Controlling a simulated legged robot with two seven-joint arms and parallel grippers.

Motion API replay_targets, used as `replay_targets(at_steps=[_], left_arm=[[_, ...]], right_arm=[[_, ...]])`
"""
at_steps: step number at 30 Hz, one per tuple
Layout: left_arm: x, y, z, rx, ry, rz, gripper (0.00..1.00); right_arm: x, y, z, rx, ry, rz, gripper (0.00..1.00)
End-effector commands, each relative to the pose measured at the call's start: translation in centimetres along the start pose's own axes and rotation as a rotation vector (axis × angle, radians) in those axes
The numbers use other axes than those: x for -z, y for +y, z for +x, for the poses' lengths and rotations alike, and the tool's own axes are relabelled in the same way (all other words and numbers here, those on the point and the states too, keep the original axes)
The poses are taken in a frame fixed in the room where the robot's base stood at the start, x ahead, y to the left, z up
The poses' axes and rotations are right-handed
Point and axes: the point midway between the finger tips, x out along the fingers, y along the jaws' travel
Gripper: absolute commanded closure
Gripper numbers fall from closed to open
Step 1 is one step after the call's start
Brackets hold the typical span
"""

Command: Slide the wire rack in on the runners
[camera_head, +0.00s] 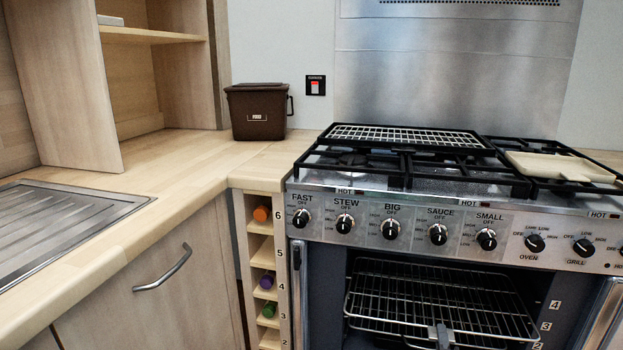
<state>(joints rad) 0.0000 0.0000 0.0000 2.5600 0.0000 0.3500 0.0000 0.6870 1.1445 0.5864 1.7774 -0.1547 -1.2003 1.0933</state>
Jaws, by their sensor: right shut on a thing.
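The wire rack (400,292) is in the opening of the oven (338,270), low in the view, and looks roughly level. My right gripper (438,330) comes up from the bottom edge and is shut on the middle of the rack's front edge. Number labels 4, 3 and 2 (546,326) mark levels on the right of the opening. The runners themselves are hard to make out, and I cannot tell whether the rack's sides sit on them. My left gripper is not in view.
A grid rack (405,135) and a pale board (560,166) lie on the hob above. Knobs (438,233) line the panel over the opening. An open door (604,315) stands at the right. A numbered bottle rack (262,252) and wooden worktop (170,165) are at left.

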Motion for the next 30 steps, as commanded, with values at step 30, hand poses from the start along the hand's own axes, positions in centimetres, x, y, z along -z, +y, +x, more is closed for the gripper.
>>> replay_targets(at_steps=[30], left_arm=[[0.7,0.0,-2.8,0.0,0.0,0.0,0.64]], right_arm=[[0.0,-0.1,-7.2,0.002,0.001,0.0,1.0]])
